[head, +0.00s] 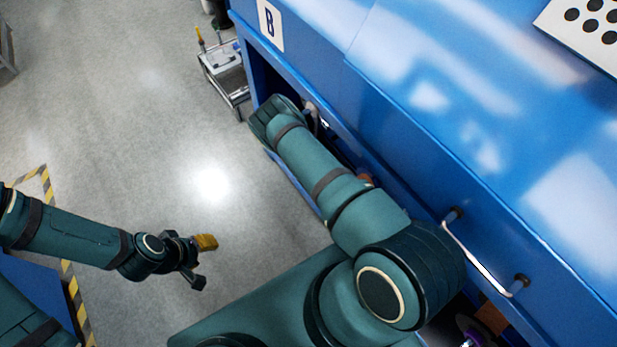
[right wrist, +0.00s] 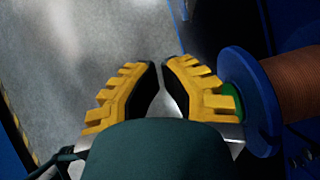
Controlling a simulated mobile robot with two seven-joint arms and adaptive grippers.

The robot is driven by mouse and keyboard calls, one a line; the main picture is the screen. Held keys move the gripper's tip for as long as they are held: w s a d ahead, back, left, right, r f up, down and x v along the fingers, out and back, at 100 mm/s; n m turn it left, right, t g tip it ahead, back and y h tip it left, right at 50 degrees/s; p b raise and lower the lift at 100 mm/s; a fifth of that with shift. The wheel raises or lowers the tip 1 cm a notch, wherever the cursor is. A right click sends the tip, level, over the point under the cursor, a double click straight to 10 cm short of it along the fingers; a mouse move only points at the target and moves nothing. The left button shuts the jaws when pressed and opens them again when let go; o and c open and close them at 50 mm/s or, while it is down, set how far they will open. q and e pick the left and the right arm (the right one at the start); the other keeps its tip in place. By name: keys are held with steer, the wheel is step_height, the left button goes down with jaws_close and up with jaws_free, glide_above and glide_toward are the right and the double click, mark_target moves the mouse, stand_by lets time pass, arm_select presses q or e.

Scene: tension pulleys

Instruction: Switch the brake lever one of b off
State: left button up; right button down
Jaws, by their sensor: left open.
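The blue cabinet marked B (head: 269,25) stands along the right of the head view. My right arm reaches into its open side, and its wrist hides the right gripper there. In the right wrist view the yellow fingers of my right gripper (right wrist: 161,68) have their tips close together with a narrow gap. A blue flange (right wrist: 255,100) with a green hub sits right beside the right finger. I cannot make out a brake lever for certain. My left gripper (head: 203,262) is open and empty over the floor, away from the cabinet.
A brown wound drum (right wrist: 290,85) is right of the flange. A metal cart (head: 225,72) stands beyond the cabinet's far end. A silver bar handle (head: 478,258) is on the cabinet front. The grey floor at left is mostly clear, with yellow-black tape (head: 70,285).

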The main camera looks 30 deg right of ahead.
steer(key=w+f+b, duration=0.4)
steer(key=w+f, duration=0.3)
steer(key=w, duration=0.2)
steer(key=shift+w+d, duration=0.15)
steer(key=shift+d, duration=0.1)
stand_by(0.5)
